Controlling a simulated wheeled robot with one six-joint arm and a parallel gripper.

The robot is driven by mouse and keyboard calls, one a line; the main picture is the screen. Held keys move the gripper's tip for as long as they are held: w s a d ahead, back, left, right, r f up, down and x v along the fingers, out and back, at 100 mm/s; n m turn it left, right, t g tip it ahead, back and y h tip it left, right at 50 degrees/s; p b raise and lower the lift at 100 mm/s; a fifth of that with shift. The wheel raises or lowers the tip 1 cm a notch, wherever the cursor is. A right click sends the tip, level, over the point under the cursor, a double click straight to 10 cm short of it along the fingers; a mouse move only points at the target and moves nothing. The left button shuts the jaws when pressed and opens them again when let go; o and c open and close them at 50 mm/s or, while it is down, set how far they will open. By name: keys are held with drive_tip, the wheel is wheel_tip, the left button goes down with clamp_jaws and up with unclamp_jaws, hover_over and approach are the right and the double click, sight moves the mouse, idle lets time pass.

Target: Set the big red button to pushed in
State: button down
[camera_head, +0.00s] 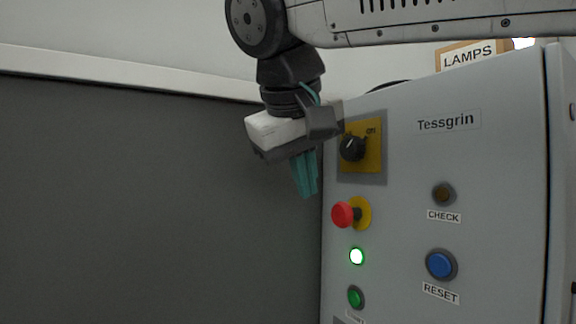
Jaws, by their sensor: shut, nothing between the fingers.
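The big red button (343,214) is a red mushroom head on a yellow round plate, on the left part of the grey Tessgrin panel (400,180). Its head stands out from the plate on a dark stem. My gripper (307,194) hangs from the arm with its teal fingers pointing down, shut and empty. The fingertips are up and to the left of the red button in the picture and look apart from it. The depth gap between them is hard to tell.
A black rotary switch (352,148) on a yellow plate sits above the button, close to my gripper. Below are a lit green lamp (357,256) and a green button (355,297). A CHECK button (443,194) and blue RESET button (440,265) sit right. The left side looks clear.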

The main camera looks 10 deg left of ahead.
sight(348, 214)
drive_tip(key=w+d+f, duration=0.3)
drive_tip(key=w+f, duration=0.1)
drive_tip(key=w, duration=0.1)
drive_tip(key=shift+d, duration=0.3)
